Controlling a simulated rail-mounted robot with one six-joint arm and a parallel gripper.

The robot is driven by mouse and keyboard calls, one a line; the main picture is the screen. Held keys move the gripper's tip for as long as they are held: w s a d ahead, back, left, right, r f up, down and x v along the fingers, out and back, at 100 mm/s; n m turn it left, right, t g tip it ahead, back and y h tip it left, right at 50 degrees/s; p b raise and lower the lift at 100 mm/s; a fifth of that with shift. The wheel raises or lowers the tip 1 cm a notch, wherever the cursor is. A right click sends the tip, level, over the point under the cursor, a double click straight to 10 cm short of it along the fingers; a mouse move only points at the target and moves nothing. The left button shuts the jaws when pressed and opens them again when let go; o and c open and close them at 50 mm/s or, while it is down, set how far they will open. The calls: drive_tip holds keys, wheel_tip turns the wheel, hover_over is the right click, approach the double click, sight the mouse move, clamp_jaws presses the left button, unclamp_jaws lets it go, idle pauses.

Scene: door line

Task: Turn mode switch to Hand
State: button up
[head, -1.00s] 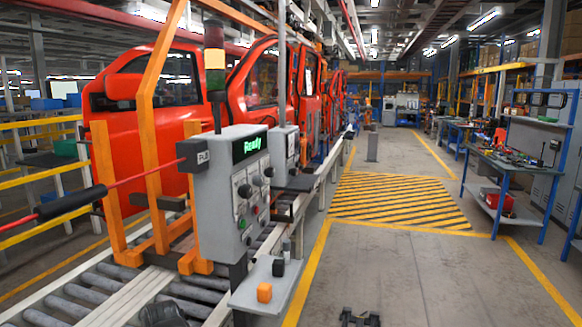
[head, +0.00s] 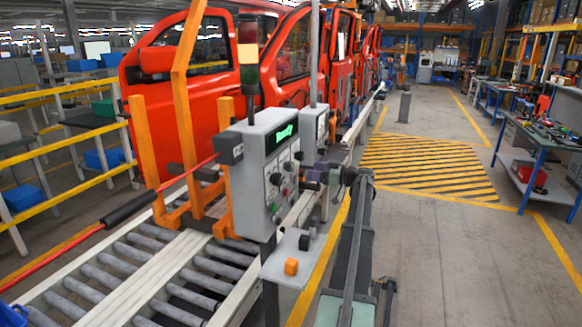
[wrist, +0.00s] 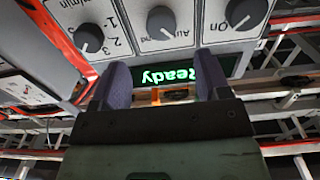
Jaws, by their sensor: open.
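The mode switch (wrist: 163,22) is a dark round knob in the middle of a row of three on the grey control box (head: 262,145). A partly hidden label beginning "Aut" is beside it in the wrist view. My gripper (wrist: 162,62) is open and empty, its two fingers spread below the switch in the picture, with the green "Ready" display between them. In the head view my gripper (head: 317,174) is in front of the box's right side, apart from the knobs.
Other knobs sit on either side, one by numbers (wrist: 88,38) and one by "On" (wrist: 245,12). A small shelf (head: 285,262) with an orange block (head: 291,266) juts out below. Red car doors (head: 185,75) stand behind.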

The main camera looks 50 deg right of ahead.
sight(293, 167)
drive_tip(key=x, duration=1)
drive_tip(key=shift+c, duration=0.2)
drive_tip(key=c, duration=0.9)
